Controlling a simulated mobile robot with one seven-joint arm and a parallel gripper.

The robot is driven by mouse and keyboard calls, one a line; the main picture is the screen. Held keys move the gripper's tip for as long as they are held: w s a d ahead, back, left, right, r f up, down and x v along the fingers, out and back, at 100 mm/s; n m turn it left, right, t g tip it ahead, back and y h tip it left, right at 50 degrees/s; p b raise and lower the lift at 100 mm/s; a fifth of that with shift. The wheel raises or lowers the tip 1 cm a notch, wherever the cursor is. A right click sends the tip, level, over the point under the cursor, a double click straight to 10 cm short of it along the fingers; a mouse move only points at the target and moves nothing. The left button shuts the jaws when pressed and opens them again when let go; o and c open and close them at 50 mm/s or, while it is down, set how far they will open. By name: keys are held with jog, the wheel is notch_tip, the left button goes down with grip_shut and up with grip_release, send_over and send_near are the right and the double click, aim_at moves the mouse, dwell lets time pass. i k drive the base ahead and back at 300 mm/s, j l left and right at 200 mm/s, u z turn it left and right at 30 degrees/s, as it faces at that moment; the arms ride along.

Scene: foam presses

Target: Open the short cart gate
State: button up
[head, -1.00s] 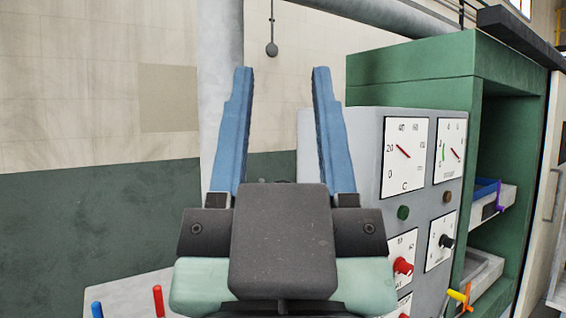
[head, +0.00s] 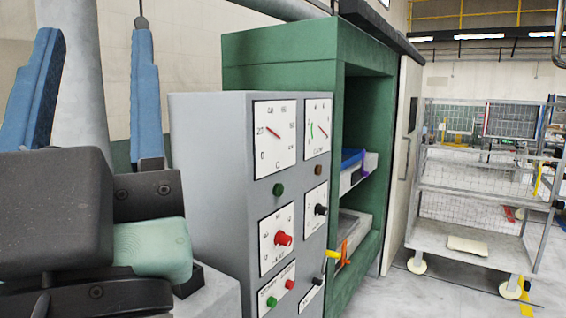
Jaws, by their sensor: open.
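A grey metal cart (head: 471,243) with wire mesh sides and pale wheels stands on the floor at the right of the head view. A pale flat piece (head: 467,245) lies on its lower deck. Mesh panels (head: 468,207) span its frame above that deck. I cannot tell which panel is the short gate, or whether it is shut. My gripper (head: 93,45) is at the far left, its two blue fingers raised, apart and empty. It is well away from the cart, with the control cabinet between them in the picture.
A grey control cabinet (head: 207,150) with dials and knobs stands in the middle. Behind it is a green press housing (head: 275,62) holding trays, with orange and yellow handles (head: 343,254) low at its front. Pale floor (head: 440,295) is open before the cart.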

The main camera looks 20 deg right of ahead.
aim_at(553, 196)
jog(key=i+l+z, duration=0.15)
jog(key=l, duration=0.15)
jog(key=i+l+z, duration=0.1)
jog(key=l, duration=0.25)
jog(key=i+l+z, duration=0.25)
jog(key=l+z, duration=0.15)
jog(key=i+l+z, duration=0.6)
jog(key=z, duration=0.15)
jog(key=i+z, duration=0.6)
jog(key=i, duration=1.9)
jog(key=i+l+u, duration=0.15)
jog(key=i, duration=0.35)
jog(key=i+l, duration=0.1)
jog(key=i, duration=0.45)
jog(key=i+u, duration=0.2)
jog(key=i, duration=0.15)
jog(key=i+l+u, duration=0.2)
jog(key=i, duration=0.1)
